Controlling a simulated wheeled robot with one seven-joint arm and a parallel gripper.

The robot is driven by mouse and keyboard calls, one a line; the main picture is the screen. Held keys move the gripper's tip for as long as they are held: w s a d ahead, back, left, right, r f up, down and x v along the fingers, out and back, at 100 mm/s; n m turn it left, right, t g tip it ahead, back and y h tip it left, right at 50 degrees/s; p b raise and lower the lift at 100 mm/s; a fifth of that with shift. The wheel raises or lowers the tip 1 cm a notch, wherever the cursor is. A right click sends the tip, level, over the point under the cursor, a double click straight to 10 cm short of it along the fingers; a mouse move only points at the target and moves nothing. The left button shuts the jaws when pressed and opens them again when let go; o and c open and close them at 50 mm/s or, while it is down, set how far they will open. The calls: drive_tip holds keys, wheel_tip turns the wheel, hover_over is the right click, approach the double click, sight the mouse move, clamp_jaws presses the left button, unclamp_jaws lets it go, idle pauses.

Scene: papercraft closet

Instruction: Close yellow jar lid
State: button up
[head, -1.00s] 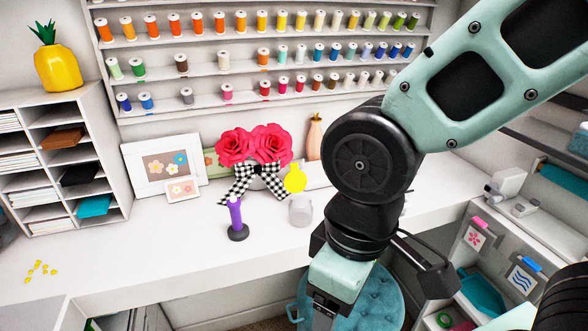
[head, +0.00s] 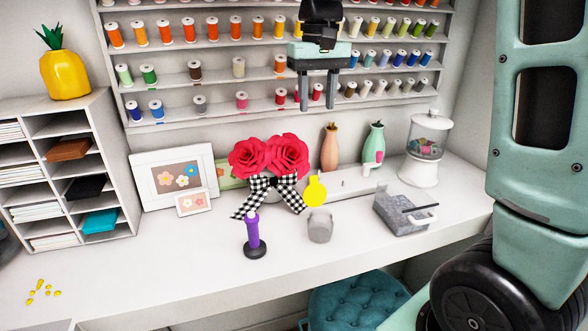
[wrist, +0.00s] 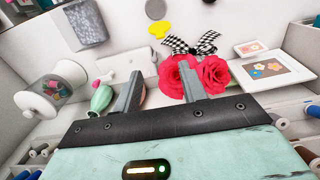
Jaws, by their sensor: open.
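The jar (head: 320,228) is a small greyish vessel on the white desk, right of the purple-handled stamp. Its round yellow lid (head: 315,190) stands up, tilted open at the jar's back edge. In the wrist view the yellow lid (wrist: 160,29) and part of the jar (wrist: 156,9) show at the top centre. My gripper (head: 317,106) hangs above the desk in front of the thread shelves, fingers pointing down, open and empty. It appears well above the lid, apart from it. In the wrist view my gripper's two fingers (wrist: 162,68) are spread.
A vase of red roses (head: 268,155) with a checked bow stands just left of the lid. The purple-handled stamp (head: 253,230) is left of the jar. A grey box (head: 404,212), two small vases and a glass dispenser (head: 427,140) stand to the right. The front desk is mostly clear.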

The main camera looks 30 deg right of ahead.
sight(314, 176)
wheel_tip(314, 176, down, 17)
drive_tip(key=shift+a+f+p, duration=0.1)
drive_tip(key=shift+p, duration=0.75)
drive_tip(key=shift+s, duration=0.1)
clamp_jaws()
